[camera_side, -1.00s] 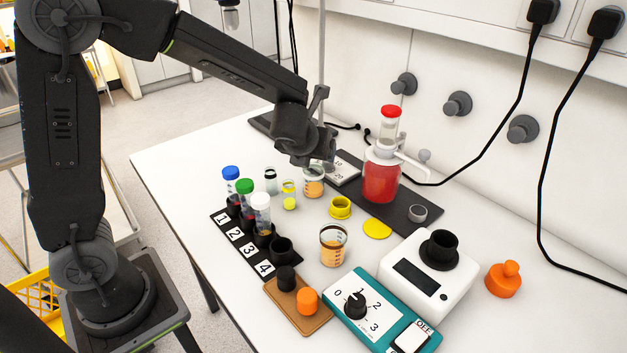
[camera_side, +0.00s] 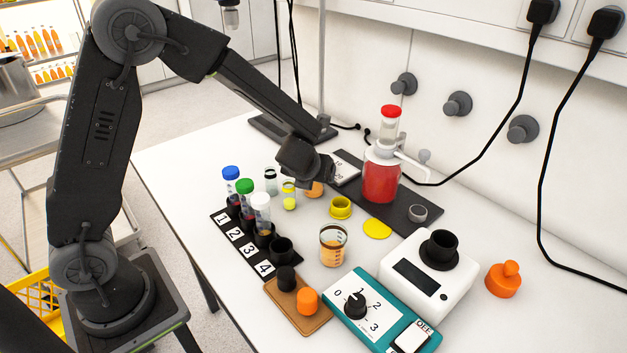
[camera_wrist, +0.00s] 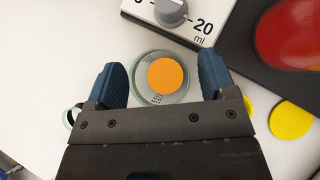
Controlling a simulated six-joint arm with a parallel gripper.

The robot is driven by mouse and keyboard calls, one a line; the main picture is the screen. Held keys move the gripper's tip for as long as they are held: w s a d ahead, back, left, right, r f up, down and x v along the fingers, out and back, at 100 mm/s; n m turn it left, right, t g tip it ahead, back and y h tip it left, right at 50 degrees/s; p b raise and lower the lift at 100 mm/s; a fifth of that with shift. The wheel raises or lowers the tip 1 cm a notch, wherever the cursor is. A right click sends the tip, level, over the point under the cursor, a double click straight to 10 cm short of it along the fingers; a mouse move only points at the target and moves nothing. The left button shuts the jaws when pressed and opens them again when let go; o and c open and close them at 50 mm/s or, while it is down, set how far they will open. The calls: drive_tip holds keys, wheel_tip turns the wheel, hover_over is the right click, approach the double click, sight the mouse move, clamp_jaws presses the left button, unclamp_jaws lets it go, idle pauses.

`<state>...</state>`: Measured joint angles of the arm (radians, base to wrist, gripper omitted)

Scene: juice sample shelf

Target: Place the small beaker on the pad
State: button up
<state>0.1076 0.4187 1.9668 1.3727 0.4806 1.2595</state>
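The small beaker (camera_wrist: 143,66) is clear glass with orange liquid. It stands upright on the white table; in the side view its lower part (camera_side: 314,190) shows below my gripper, which hides the rest. My gripper (camera_wrist: 161,62) is open, with one blue finger on each side of the beaker in the wrist view. Small gaps seem to remain, and I cannot tell whether either finger touches the glass. In the side view my gripper (camera_side: 322,175) is tilted over the beaker. A flat yellow round pad (camera_side: 377,228) lies empty to the right; its edge shows in the wrist view (camera_wrist: 290,120).
A larger beaker (camera_side: 333,246) with orange liquid stands nearer the camera. A red-filled bottle (camera_side: 381,179) stands behind on a dark plate. A rack of capped tubes (camera_side: 225,222) is at left. A 20 ml device (camera_side: 346,169) sits close by.

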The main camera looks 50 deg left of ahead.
drive_tip(key=c, duration=0.9)
drive_tip(key=shift+r, duration=0.2)
drive_tip(key=shift+c, duration=0.2)
wheel_tip(320, 180, up, 4)
drive_tip(key=s+a+r, duration=0.6)
drive_tip(key=a, duration=0.3)
drive_tip(key=w+d+f+m+t+h, duration=0.1)
drive_tip(key=w+d+f+m+h, duration=0.1)
drive_tip(key=d, duration=0.9)
drive_tip(key=shift+w+f+m, duration=0.7)
drive_tip(key=shift+w+f, duration=0.15)
drive_tip(key=shift+w, duration=0.2)
